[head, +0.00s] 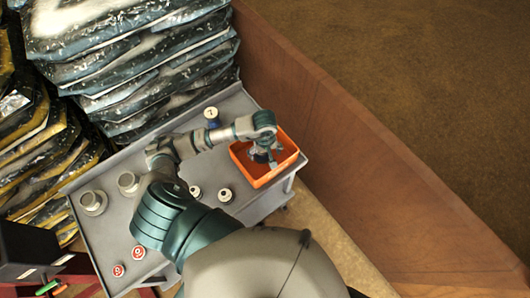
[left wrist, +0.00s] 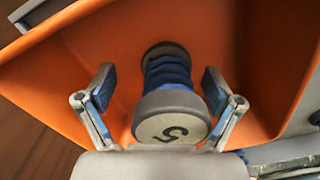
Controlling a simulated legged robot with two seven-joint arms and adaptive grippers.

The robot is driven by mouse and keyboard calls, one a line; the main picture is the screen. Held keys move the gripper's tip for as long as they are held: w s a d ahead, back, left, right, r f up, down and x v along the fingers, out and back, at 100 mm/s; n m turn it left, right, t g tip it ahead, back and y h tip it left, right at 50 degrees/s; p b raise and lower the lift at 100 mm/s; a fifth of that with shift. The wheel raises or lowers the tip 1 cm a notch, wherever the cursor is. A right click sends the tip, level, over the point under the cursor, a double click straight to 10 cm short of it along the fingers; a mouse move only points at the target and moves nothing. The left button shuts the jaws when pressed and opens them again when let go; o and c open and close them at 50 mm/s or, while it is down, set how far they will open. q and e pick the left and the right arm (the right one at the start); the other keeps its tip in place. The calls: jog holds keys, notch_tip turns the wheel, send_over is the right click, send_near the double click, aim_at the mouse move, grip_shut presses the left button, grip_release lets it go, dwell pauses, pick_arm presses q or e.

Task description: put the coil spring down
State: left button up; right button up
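The coil spring (left wrist: 168,75) is blue with grey end caps, and its near cap is marked with a 5. It is inside the orange bin (left wrist: 255,60), between the fingers of my left gripper (left wrist: 160,88). Those fingers stand apart, with visible gaps on both sides of the spring. In the head view my left gripper (head: 268,154) reaches down into the orange bin (head: 284,172) and hides most of the spring. I cannot tell whether the spring's far end rests on the bin floor. My right gripper is not in view.
The bin stands at the right end of a grey cart (head: 160,225). Also on the cart are grey cylinders (head: 92,202), small white-topped pieces (head: 225,195), red-and-white discs (head: 118,270) and a blue piece marked 7 (head: 211,114). Stacked bags and a brown wall (head: 340,140) border it.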

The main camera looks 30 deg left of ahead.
pick_arm(q)
jog(key=shift+r, duration=0.35)
jog(key=r, duration=1)
jog(key=shift+a+r+b, duration=0.25)
jog(key=shift+a+b, duration=0.05)
jog(key=shift+b, duration=0.1)
jog(key=shift+d+r, duration=0.15)
jog(key=shift+r, duration=0.2)
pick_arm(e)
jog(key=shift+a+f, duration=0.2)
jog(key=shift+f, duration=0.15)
pick_arm(q)
jog(key=shift+a, duration=0.2)
